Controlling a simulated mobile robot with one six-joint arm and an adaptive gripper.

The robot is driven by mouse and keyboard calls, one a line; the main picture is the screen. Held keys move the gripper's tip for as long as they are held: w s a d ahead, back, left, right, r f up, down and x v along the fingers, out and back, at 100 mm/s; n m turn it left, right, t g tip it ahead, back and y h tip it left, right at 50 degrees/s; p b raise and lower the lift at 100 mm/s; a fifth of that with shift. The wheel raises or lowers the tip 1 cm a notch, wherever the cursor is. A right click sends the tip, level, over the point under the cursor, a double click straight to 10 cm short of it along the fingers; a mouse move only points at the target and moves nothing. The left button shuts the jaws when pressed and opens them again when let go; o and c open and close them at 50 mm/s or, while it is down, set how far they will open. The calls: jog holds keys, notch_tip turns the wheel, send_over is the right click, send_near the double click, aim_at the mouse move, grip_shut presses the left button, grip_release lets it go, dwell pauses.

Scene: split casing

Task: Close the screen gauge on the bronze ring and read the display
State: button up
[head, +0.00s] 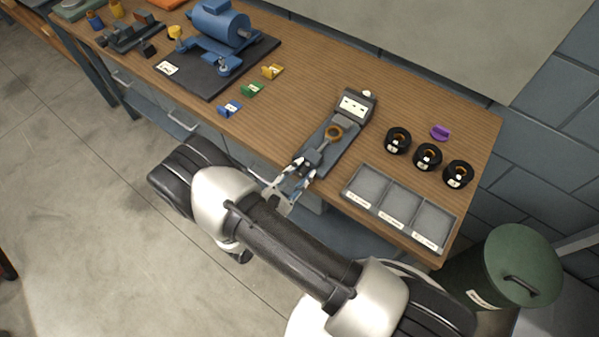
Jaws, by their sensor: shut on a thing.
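The screen gauge (340,150) lies on the wooden bench, a long grey base with a small pale display (353,106) at its far end. The display's text is too small to read. The bronze ring (334,132) sits on the gauge between the display end and the near end. A grey sliding block (312,157) with a rod stands at the near end, its rod pointing toward the ring. I cannot tell whether it touches the ring. My gripper (304,168) is at the bench's front edge, shut on the sliding block; its fingertips partly hide the block.
A three-part grey tray (379,199) lies right of the gauge. Several black round holders (428,155) and a purple piece (440,132) lie behind it. Yellow, green (252,90) and blue clips and a blue motor (219,24) are left. A green bin (522,262) stands beside the bench.

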dwell(0.4)
jog(key=o, duration=1.1)
